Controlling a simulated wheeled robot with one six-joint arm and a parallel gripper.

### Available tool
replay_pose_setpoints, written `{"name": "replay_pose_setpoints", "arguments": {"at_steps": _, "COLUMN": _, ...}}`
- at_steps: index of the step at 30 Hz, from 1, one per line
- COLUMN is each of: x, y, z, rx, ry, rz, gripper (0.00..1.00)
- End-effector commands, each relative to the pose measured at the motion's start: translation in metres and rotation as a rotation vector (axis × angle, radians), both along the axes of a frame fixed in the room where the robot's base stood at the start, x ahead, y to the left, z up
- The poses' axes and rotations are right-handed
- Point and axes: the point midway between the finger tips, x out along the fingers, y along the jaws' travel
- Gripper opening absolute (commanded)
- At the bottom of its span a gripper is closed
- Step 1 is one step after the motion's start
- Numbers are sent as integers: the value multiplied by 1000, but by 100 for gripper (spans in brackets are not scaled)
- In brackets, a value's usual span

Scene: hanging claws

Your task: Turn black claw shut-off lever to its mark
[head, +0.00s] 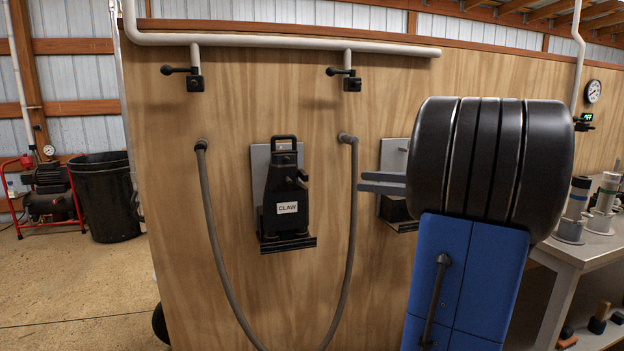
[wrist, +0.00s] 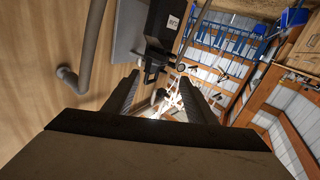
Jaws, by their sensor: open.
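The black claw (head: 283,205), labelled CLAW, hangs upright on a grey plate on the plywood wall. A small dark lever (head: 297,183) juts from its upper right side. Two shut-off valves with black levers, left (head: 178,70) and right (head: 340,72), sit on the pipe drops above; both levers point left, roughly level. I cannot make out a mark. My gripper (head: 383,183) is open and empty, right of the claw and hose, fingers pointing left. In the wrist view, the claw (wrist: 166,35) shows ahead beyond the parted fingers (wrist: 160,100), touching nothing.
A grey hose (head: 351,220) loops below the claw, its right end between the claw and my gripper. A second grey plate (head: 393,153) is partly hidden behind my gripper. A workbench (head: 575,254) stands right; a black bin (head: 105,195) stands left.

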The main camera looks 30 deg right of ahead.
Motion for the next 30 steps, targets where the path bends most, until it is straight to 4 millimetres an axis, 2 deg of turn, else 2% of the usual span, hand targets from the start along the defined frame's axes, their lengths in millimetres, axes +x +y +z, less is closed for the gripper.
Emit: {"name": "replay_pose_setpoints", "arguments": {"at_steps": 30, "x": 107, "y": 92, "z": 0, "rx": 1, "ry": 2, "rz": 3, "gripper": 51}}
